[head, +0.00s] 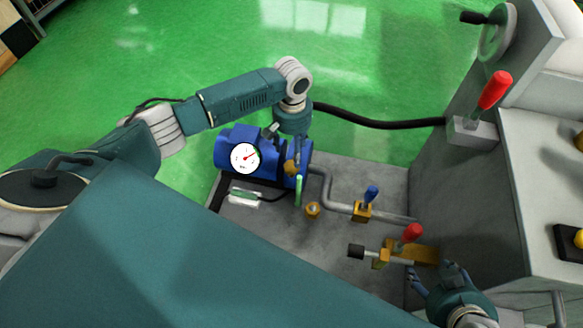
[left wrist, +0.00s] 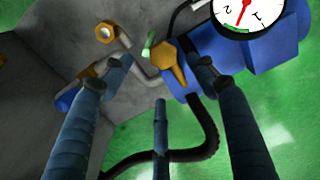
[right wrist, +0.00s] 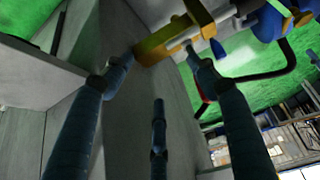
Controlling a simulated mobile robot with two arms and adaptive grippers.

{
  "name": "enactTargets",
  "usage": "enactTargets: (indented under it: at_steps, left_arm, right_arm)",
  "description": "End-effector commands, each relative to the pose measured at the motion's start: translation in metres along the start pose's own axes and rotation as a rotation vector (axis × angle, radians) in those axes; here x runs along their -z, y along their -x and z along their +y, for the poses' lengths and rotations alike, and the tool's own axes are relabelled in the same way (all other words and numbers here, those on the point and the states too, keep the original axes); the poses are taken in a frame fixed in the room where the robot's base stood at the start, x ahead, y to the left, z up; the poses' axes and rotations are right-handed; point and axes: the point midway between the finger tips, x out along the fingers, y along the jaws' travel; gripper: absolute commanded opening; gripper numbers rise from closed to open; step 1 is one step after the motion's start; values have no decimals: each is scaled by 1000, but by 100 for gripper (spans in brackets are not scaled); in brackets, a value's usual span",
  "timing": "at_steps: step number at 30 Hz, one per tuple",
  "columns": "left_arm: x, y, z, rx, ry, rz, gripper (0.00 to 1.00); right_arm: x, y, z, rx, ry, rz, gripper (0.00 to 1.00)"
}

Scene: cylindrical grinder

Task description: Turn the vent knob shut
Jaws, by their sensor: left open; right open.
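A yellow knob with a long wing (left wrist: 171,68) shows in the left wrist view beside the blue pump. I take it to be the vent knob. In the head view it (head: 291,168) is partly hidden by my left gripper. My left gripper (head: 283,150) is open above it. In the left wrist view the knob appears between the left fingertips (left wrist: 158,62), nearer the right-hand one; contact cannot be told. My right gripper (head: 432,276) is open by a yellow bracket (head: 424,252) at the cabinet. The bracket also shows in the right wrist view (right wrist: 172,40), by the right fingertips (right wrist: 160,57).
The blue pump (head: 228,141) carries a white gauge (head: 245,158). A green handle (head: 298,190), a brass fitting (head: 313,209), a blue-handled valve (head: 371,195) and a red-handled valve (head: 411,233) stand nearby. A black hose (head: 375,122) runs to the machine. Green floor lies open behind.

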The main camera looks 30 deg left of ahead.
Motion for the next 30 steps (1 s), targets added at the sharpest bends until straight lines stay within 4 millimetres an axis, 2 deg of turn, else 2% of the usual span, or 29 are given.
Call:
enactTargets:
  at_steps: [5,8,14,20,30]
  left_arm:
    - [4,0,-5,7,20,-5,58]
    - [3,-7,-5,6,19,-5,58]
    - [4,-26,-5,6,19,-4,58]
    - [4,-45,-5,6,18,-3,58]
    - [3,-76,-5,6,17,-4,58]
  right_arm:
    - [10,0,-1,2,1,40,58]
    - [24,-2,-3,5,3,95,58]
    - [66,-2,-8,14,6,258,58]
    - [109,6,-13,24,8,434,58]
    - [176,39,-22,44,8,744,58]
